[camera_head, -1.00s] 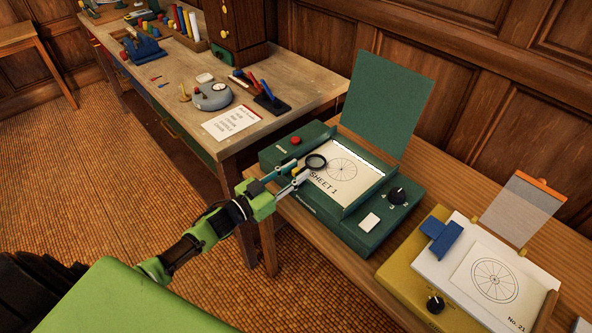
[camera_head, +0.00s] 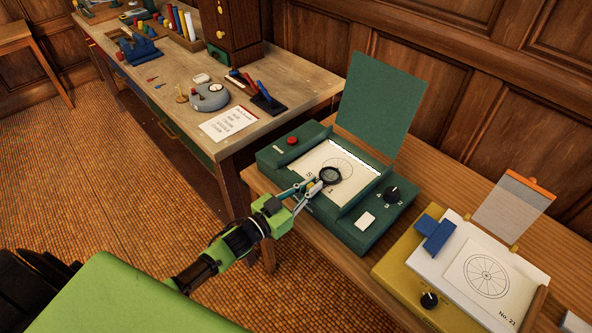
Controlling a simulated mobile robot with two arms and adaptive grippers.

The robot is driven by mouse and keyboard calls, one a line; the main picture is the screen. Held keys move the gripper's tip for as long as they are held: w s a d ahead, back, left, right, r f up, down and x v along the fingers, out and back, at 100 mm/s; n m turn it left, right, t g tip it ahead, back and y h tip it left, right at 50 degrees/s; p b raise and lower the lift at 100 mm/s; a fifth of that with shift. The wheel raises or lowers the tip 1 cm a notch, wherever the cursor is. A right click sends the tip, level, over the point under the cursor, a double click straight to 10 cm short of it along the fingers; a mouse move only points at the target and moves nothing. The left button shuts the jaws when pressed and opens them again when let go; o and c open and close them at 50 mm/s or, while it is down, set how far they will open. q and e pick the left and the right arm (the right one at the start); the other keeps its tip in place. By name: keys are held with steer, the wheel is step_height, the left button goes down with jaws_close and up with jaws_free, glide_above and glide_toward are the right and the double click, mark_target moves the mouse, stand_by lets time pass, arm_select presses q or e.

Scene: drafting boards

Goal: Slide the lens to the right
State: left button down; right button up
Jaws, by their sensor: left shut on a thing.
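The lens (camera_head: 330,175), a small round black-rimmed magnifier, is over the white drawing sheet (camera_head: 318,152) on the green drafting board machine (camera_head: 330,212). It covers part of the sheet's lettering. My left gripper (camera_head: 317,185) reaches in from the left over the board's front edge. It is shut at the lens's near side; its fingers hide the part it holds. My right gripper is not in view.
The green lid (camera_head: 380,105) stands open behind the board. A red button (camera_head: 292,141), a black knob (camera_head: 391,193) and a white switch (camera_head: 366,220) are on its body. A yellow board (camera_head: 405,262) stands to the right.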

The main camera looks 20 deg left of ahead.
mark_target(324, 203)
arm_select(q)
steer(key=d, duration=0.1)
steer(key=s+d, duration=0.1)
steer(key=d, duration=0.1)
steer(key=s+d, duration=0.1)
steer(key=d, duration=0.1)
steer(key=c, duration=2.1)
jaws_free()
steer(key=shift+a, duration=0.1)
steer(key=v, duration=1.2)
steer(key=shift+f, duration=0.1)
